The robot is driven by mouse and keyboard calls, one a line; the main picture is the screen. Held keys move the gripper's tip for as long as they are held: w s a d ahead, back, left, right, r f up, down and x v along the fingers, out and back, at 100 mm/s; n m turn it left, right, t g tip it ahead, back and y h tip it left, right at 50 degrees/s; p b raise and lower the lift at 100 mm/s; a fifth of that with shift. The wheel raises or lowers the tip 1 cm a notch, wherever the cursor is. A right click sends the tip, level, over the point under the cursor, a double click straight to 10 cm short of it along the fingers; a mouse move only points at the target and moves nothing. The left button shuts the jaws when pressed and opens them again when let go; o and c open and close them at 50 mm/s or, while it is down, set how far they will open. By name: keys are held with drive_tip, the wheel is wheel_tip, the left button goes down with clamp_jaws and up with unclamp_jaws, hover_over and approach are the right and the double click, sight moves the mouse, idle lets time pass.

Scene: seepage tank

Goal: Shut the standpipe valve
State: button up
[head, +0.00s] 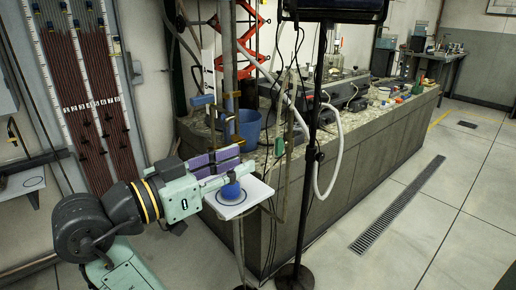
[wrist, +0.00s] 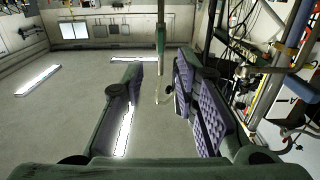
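The standpipe (head: 228,60) appears to be the upright grey pipe left of the bench in the head view. My gripper (head: 241,160) is below and apart from this lever, pointing right. It is open and empty. In the wrist view its purple-padded fingers (wrist: 158,70) stand apart.
A white plate (head: 257,196) with a blue rounded object (head: 231,190) is just under my gripper. A blue bucket (head: 247,127) sits on the stone-topped bench (head: 345,135). A black stand (head: 311,155) rises in front. The floor (head: 400,230) at right is clear.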

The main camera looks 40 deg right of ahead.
sight(276, 146)
drive_tip(key=d, duration=0.3)
drive_tip(key=d+p, duration=0.1)
drive_tip(key=d, duration=0.2)
drive_tip(key=d+p, duration=0.1)
drive_tip(key=d, duration=0.2)
drive_tip(key=shift+w+d, duration=0.4)
drive_tip(key=shift+c, duration=0.6)
clamp_jaws()
